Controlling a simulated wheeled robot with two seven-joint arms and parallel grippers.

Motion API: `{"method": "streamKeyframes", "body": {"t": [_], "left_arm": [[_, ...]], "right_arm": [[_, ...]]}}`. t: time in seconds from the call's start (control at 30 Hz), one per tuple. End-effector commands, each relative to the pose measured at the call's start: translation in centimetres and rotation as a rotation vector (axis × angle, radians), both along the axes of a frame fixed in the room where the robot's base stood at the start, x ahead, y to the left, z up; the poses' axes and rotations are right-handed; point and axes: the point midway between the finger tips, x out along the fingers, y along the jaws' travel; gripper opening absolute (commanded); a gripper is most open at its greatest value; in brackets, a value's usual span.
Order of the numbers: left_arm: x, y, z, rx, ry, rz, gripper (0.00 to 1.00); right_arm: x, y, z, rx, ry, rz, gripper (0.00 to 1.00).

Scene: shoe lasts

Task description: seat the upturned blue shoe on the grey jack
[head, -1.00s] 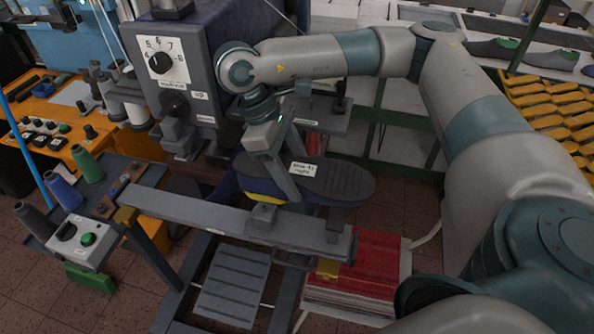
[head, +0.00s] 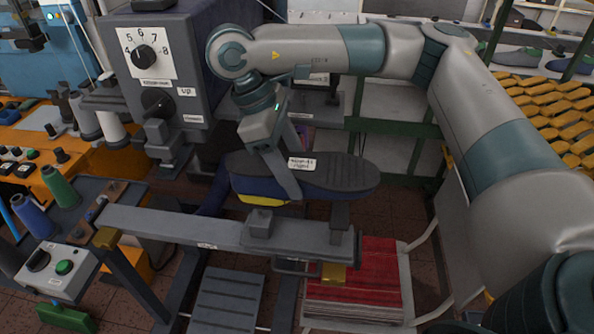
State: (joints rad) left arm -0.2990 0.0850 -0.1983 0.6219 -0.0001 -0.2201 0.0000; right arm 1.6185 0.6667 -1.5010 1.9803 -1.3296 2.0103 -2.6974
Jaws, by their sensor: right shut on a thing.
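The blue shoe (head: 335,174) is upside down, its dark ribbed sole facing up, with a white label on the sole and a yellow patch low on its near side. My right gripper (head: 286,168) is shut on its middle from above; one finger lies across the near side. The shoe is roughly level, above the grey jack (head: 178,224), a long beam with a low block and a taller post. The post stands under the right part of the shoe. The shoe hides the post's top, so I cannot tell whether they touch. My left gripper is not in view.
A grey machine with a dial (head: 144,57) stands behind at left. A control box with a green button (head: 64,267) and thread spools (head: 60,188) are at the left. A red stack (head: 365,280) lies below right. Yellow racks (head: 560,115) stand at far right.

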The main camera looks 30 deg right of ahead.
Motion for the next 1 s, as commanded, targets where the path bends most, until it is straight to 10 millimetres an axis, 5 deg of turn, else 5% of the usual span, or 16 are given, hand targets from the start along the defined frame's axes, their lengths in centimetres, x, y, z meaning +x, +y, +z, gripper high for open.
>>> {"method": "streamKeyframes", "body": {"t": [0.23, 1.0], "left_arm": [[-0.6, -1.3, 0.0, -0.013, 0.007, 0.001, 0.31], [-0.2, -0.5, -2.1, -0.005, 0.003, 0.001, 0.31]], "right_arm": [[0.0, 0.0, 0.1, 0.0, -0.002, -0.001, 0.06], [0.0, 0.0, -2.8, 0.0, -0.002, -0.001, 0.06]]}}
